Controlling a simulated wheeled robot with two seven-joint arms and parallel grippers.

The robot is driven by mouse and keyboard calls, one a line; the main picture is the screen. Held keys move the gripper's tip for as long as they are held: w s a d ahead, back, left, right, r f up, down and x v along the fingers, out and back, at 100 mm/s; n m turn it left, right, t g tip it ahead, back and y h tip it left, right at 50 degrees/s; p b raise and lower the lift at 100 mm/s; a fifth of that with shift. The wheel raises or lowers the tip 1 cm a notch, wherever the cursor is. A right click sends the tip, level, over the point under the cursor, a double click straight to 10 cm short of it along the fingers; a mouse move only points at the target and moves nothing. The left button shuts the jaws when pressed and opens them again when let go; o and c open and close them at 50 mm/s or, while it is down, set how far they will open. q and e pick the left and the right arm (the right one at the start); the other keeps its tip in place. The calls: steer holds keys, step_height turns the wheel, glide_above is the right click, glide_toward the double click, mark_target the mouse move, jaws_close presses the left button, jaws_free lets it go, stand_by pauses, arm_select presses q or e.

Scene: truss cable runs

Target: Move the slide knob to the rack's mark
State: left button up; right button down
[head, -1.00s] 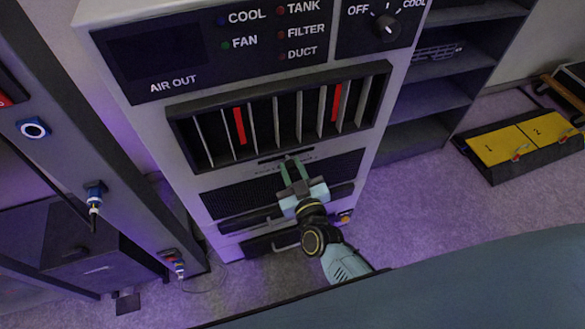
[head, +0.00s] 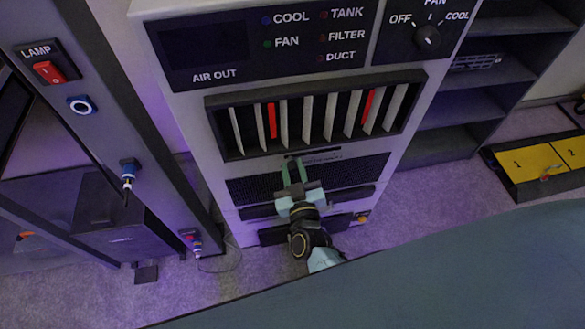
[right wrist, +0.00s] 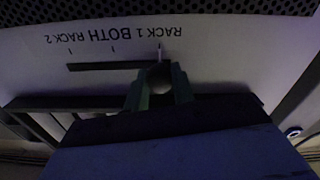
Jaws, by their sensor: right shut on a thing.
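The slide knob (right wrist: 158,76) is a small dark knob at the slot under the vent on the cooling unit's front. In the right wrist view the labels appear upside down, and the knob is at the slot's RACK 1 end, by that tick mark. The slot (right wrist: 105,66) runs left from it past BOTH toward RACK 2. My right gripper (head: 294,169) has its green fingers closed around the knob; they also show in the right wrist view (right wrist: 158,92). In the head view the knob is mostly hidden by the fingers. My left gripper is not in view.
Above the slot is the vent (head: 226,107) with white and red fins. A panel with a FAN dial (head: 427,38) is above it. A post with a red LAMP switch (head: 48,71) stands left; dark shelves (head: 450,112) and yellow numbered plates (head: 530,162) are right.

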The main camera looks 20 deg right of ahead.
steer(key=c, duration=1.2)
jaws_free()
steer(key=shift+a, duration=0.3)
steer(key=shift+o, duration=0.2)
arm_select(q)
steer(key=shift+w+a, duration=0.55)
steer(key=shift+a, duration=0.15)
arm_select(e)
steer(key=shift+s, duration=0.1)
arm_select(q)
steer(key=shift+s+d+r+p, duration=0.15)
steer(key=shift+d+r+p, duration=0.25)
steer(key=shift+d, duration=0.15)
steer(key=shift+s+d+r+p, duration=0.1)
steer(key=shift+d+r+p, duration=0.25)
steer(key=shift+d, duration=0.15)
arm_select(e)
steer(key=s+a, duration=0.1)
steer(key=s, duration=1.2)
steer(key=shift+a, duration=0.3)
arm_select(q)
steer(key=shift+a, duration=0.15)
